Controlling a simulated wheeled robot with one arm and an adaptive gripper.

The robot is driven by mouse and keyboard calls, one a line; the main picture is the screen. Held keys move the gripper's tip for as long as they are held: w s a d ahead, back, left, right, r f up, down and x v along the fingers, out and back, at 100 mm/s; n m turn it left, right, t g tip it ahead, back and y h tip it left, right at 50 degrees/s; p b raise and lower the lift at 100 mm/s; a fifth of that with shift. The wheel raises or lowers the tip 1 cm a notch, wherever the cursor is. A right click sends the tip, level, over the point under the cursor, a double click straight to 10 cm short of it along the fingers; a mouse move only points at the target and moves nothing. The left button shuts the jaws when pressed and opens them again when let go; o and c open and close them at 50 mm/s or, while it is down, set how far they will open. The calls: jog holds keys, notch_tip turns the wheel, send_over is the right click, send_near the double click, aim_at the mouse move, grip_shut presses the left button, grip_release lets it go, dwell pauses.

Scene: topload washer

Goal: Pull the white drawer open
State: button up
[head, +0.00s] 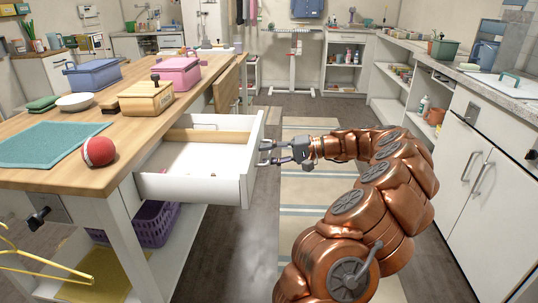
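The white drawer (222,192) is pulled well out from under the wooden-topped table. My gripper (266,152) is at the outer side of this front panel, reaching in from the right. Its two fingers look spread apart, one above the other, with their tips at or very close to the panel. I cannot tell whether they touch it or whether anything lies between them.
A purple basket (155,226) sits below the drawer. White cabinets (490,185) line the right. Floor with a striped rug (305,210) lies between.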

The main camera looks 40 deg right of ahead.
jog(key=v, duration=1.2)
dwell(0.5)
